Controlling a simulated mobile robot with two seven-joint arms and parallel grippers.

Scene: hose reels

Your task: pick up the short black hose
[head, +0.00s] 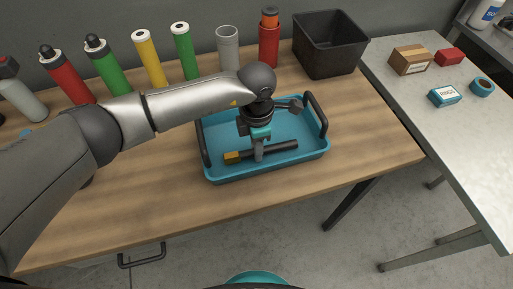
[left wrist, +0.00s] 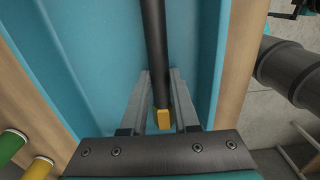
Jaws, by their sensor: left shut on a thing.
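The short black hose (head: 283,147) has a yellow end (head: 232,157) and lies in the blue tray (head: 311,155), near its front wall. My left gripper (head: 259,155) reaches down into the tray and is shut on the hose close to the yellow end. In the left wrist view the hose (left wrist: 154,45) runs between the two fingers (left wrist: 161,82), with its yellow end towards the palm. I cannot tell whether the hose is clear of the tray floor. My right gripper is not in view.
The tray has two dark handles (head: 317,115). Several coloured cylinders, such as a green one (head: 186,52), stand along the back of the wooden table (head: 150,185). A black bin (head: 330,45) stands at the back right. A grey table (head: 450,130) with small boxes is on the right.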

